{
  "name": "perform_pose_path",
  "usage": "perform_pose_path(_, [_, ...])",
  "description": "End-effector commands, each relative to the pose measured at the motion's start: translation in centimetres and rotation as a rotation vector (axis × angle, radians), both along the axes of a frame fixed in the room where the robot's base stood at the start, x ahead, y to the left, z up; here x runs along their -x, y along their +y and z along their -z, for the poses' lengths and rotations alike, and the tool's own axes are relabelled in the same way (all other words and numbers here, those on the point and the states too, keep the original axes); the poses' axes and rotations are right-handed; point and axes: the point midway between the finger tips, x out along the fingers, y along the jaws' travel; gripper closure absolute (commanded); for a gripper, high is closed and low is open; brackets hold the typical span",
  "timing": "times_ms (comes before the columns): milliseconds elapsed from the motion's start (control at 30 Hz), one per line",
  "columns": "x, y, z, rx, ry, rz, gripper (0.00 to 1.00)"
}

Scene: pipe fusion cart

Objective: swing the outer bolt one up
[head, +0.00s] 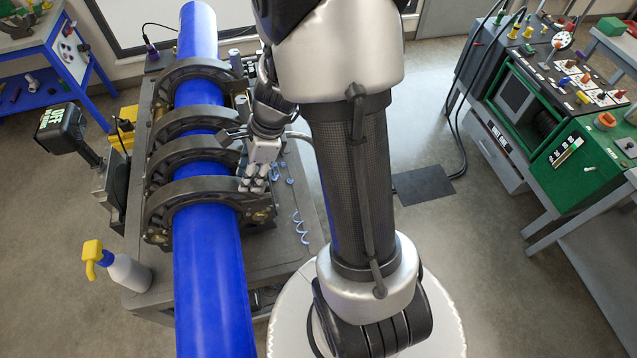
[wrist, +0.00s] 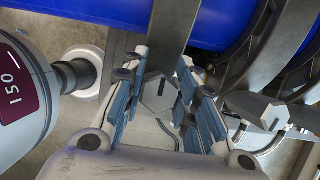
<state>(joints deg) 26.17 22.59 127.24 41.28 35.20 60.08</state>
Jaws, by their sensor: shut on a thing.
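The outer bolt (wrist: 160,92), a grey piece with a hex-shaped end, shows between my fingers in the wrist view. My gripper (wrist: 158,105) is shut on it, with one blue-padded finger on each side. In the head view my gripper (head: 254,182) is at the right side of the dark clamp rings, by the nearest ring (head: 168,205). The bolt is hidden there behind my fingers. The rings wrap around a blue pipe (head: 213,290), which also shows at the top of the wrist view (wrist: 90,12).
A spray bottle (head: 125,270) stands left of the pipe on the cart (head: 155,305). A black power unit (head: 62,128) sticks out at the left. Blue shavings (head: 298,222) lie right of the rings.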

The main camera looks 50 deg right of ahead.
Motion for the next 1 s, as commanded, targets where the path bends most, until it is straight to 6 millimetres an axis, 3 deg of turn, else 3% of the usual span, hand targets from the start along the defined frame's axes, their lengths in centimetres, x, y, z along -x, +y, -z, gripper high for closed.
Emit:
perform_pose_path(833, [-0.48,0.92,0.12,-0.003,0.002,0.000,0.81])
perform_pose_path(867, [-0.48,0.92,0.12,-0.003,0.002,0.000,0.71])
perform_pose_path(1000, [-0.47,0.88,0.12,-0.003,0.001,0.000,0.62])
